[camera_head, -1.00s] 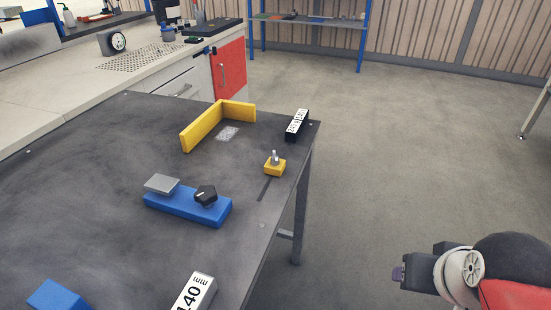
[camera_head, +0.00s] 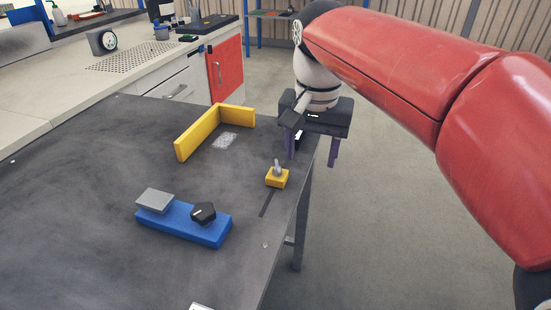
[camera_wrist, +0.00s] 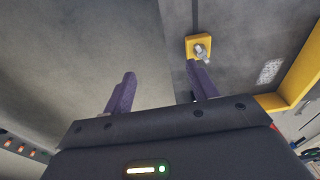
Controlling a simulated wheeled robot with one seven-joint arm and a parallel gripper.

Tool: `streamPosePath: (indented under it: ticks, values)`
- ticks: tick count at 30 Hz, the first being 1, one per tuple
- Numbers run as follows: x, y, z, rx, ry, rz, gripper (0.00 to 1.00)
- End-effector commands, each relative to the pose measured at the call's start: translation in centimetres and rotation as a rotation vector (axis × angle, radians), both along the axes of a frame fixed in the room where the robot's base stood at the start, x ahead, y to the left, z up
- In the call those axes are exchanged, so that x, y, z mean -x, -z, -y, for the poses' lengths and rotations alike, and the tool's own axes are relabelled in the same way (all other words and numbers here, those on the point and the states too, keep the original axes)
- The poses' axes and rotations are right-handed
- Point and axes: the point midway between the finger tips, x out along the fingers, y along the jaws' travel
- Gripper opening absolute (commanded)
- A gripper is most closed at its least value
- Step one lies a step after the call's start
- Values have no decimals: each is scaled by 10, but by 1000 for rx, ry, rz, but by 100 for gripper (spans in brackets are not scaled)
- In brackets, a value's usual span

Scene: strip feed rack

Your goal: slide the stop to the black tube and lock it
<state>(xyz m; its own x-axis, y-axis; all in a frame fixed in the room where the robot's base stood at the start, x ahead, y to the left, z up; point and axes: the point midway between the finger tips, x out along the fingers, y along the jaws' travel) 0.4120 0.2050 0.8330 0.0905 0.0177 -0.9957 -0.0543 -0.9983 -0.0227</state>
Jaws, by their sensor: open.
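The small yellow block with a metal lever (camera_head: 277,178), which looks like the stop, sits at the far end of a dark slot near the table's right edge. It also shows in the wrist view (camera_wrist: 199,46), just beyond the right fingertip. The black tube (camera_head: 299,136) lies at the table's far right corner, mostly hidden behind my gripper; only a bit of its white label shows. My gripper (camera_head: 312,151) is open, its purple fingers pointing down, one over the table's edge area and one beyond it. In the wrist view my gripper (camera_wrist: 161,85) has nothing between its fingers.
A yellow L-shaped fence (camera_head: 200,130) stands left of my gripper, with a pale patch (camera_head: 225,141) on the table inside it. A blue base (camera_head: 183,222) with a black knob and grey plate stands nearer. The table's left part is clear.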

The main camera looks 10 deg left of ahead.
Motion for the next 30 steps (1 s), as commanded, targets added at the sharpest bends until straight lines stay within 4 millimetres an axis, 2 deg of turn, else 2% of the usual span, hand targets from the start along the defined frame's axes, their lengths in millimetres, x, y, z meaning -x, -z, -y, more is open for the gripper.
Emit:
streamPosePath:
  ticks: [1, 3, 8, 11, 24, 30]
  values:
    - [-6, 1, -20, 4, -2, -27, 58]
    - [-10, 0, -39, 8, 7, -57, 58]
    - [-13, 1, -60, 17, 20, -91, 58]
    - [-13, 7, -62, 19, 23, -95, 58]
    - [-13, 70, -61, 19, 23, -94, 58]
    - [-13, 78, -61, 17, 23, -92, 58]
